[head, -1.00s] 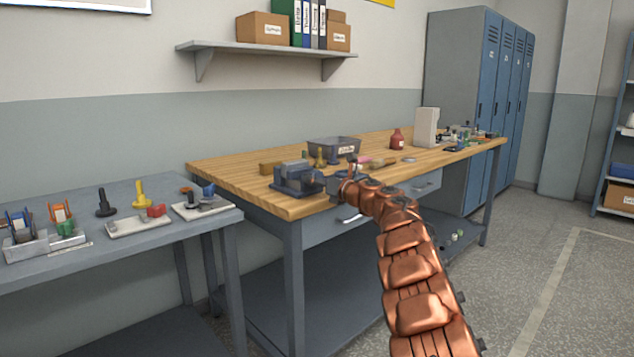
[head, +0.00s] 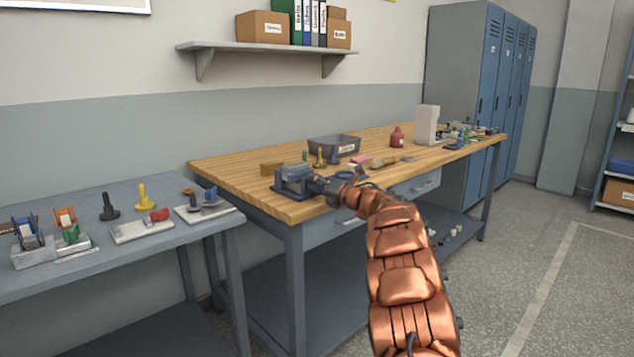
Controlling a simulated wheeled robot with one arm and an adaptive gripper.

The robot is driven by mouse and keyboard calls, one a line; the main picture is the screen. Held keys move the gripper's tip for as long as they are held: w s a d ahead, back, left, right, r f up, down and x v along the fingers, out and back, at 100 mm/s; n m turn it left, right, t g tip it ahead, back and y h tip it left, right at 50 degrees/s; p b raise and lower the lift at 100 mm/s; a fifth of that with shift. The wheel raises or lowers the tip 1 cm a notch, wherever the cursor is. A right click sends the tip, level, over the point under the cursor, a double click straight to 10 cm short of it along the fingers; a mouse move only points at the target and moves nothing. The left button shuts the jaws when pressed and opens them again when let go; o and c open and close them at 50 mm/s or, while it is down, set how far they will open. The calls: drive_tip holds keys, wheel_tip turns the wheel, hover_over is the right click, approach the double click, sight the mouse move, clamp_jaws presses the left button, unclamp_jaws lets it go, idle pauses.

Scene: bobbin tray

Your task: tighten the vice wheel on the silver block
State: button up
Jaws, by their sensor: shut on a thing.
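The blue-grey vice (head: 290,184) stands at the near left corner of the wooden bench. A lighter grey piece (head: 297,171) shows at its top, perhaps the silver block; it is too small to tell how the jaws meet it. My gripper (head: 322,186) reaches in from the right, low at the vice's right side, where its wheel sits. It is shut on the vice wheel, which is mostly hidden by my fingers and wrist.
The left grey table (head: 120,258) holds bobbins and small fixtures.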

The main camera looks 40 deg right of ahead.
idle(0.4)
drive_tip(key=o, duration=1.2)
drive_tip(key=shift+c, duration=0.2)
drive_tip(key=shift+s, duration=0.15)
drive_tip(key=s, duration=1.1)
drive_tip(key=shift+s+a, duration=0.15)
drive_tip(key=shift+s, duration=0.25)
